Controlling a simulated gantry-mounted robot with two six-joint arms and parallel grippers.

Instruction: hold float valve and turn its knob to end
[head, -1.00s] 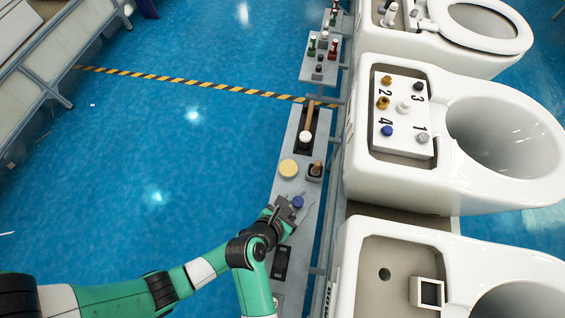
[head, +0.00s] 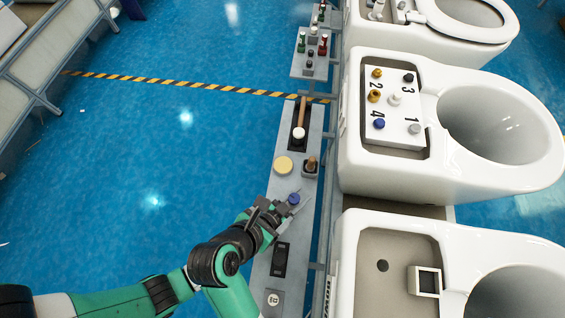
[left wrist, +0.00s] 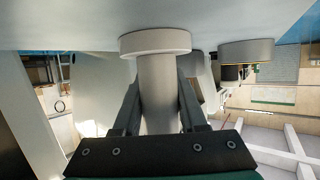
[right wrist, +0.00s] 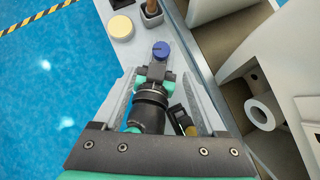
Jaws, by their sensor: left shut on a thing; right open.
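The float valve shows its round blue knob (head: 294,198) above the grey shelf; the knob also shows in the right wrist view (right wrist: 161,50). My left gripper (left wrist: 158,100) is shut on the valve's pale grey stem, with a wide round flange (left wrist: 155,42) beyond its fingers. In the head view my left gripper (head: 287,203) is at the knob, partly hidden by my other arm. My right gripper (right wrist: 160,86) is open. Its fingers lie on either side of my left gripper and wrist, and the blue knob is between and just beyond the fingertips, apart from them.
The grey shelf (head: 284,184) also bears a yellow disc (head: 284,165), a brown-handled piece (head: 310,167), a white-headed hammer-like tool (head: 299,133) and a dark slotted piece (head: 280,259). Toilets stand close to the right; a white numbered board (head: 398,132) is on one. Blue floor on the left is clear.

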